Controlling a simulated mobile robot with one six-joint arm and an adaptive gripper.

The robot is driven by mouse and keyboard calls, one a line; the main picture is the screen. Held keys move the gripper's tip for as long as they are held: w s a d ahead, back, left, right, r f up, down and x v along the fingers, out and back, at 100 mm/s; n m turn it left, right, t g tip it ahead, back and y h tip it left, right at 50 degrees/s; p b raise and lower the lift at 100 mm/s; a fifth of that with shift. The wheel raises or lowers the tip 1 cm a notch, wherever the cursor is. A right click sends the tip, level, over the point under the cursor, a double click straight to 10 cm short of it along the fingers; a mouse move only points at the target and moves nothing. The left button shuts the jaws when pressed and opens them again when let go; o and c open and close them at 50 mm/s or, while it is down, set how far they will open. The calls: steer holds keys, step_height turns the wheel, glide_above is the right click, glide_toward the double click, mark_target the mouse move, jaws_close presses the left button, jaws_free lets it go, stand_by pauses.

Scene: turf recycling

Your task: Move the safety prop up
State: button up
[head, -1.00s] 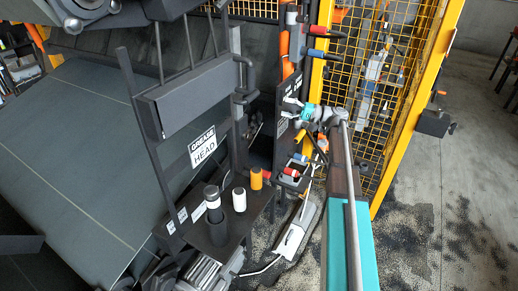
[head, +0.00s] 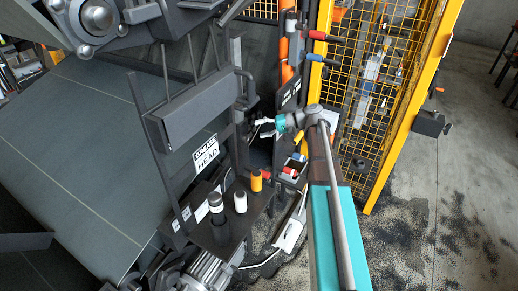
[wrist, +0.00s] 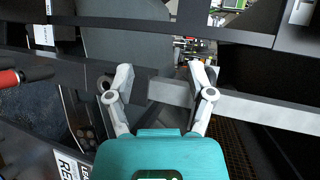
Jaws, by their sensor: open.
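My gripper (head: 262,128) is open and empty, its two white fingers spread apart, with the teal wrist behind them. In the wrist view the gripper (wrist: 160,76) faces a grey bar (wrist: 262,111) that runs sideways across the gap between the fingers. The fingertips overlap the bar in the picture; I cannot tell whether they touch it. In the head view a dark bent bar (head: 247,85) stands on the upright frame just left of and above my gripper. I cannot tell for sure which of these is the safety prop.
A dark shelf holds several grease cartridges, one with an orange body (head: 256,181). A sign reading "GREASE HEAD" (head: 206,153) hangs on the frame. A yellow mesh fence (head: 405,110) stands right of my arm. A wide dark belt (head: 85,150) lies at left.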

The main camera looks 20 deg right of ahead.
steer(key=s+a+r+n+g+h+p, duration=0.1)
steer(key=s+a+r+g+h+p, duration=0.1)
steer(key=s+h+p, duration=0.4)
steer(key=s+a+r+n+g+h+p, duration=0.1)
steer(key=s+a+r+g+h+p, duration=0.1)
steer(key=s+h+p, duration=0.5)
steer(key=shift+s+a+r+n+p, duration=0.4)
steer(key=shift+s+a+p, duration=0.65)
steer(key=shift+s+p, duration=1.35)
steer(key=shift+s+b, duration=0.25)
steer(key=shift+b, duration=0.05)
step_height(320, 180, down, 18)
steer(key=s+h+b, duration=0.1)
steer(key=b, duration=1.6)
steer(key=shift+s+r, duration=0.2)
steer(key=shift+r, duration=0.05)
steer(key=shift+c, duration=0.8)
